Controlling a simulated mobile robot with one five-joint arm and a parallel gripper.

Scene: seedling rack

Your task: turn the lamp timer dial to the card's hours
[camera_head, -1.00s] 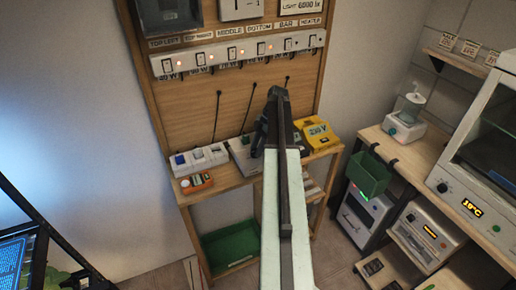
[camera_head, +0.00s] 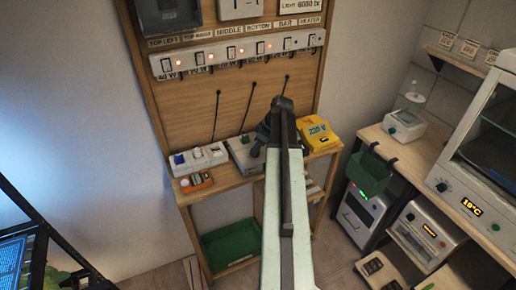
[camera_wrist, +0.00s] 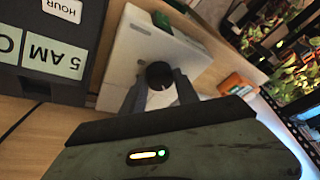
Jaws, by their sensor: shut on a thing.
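A black round knob (camera_wrist: 159,75) stands on the face of a pale grey box (camera_wrist: 135,55) in the wrist view. My gripper (camera_wrist: 160,92) is shut on this knob, with one grey finger on each side. Any pointer or marks on the knob are too small or covered. In the head view my gripper (camera_head: 263,133) is at the grey box (camera_head: 241,158) on the wooden shelf, and my arm hides part of it. A dark block (camera_wrist: 50,45) beside the box carries pale labels, upside down, reading "5 AM", "O" cut off, and "HOUR".
A yellow device (camera_head: 318,133) stands right of my arm, and a white switch block (camera_head: 199,159) stands to the left. An orange device (camera_head: 196,182) lies in front of that block. A strip of lamp switches (camera_head: 240,54) runs above on the board.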

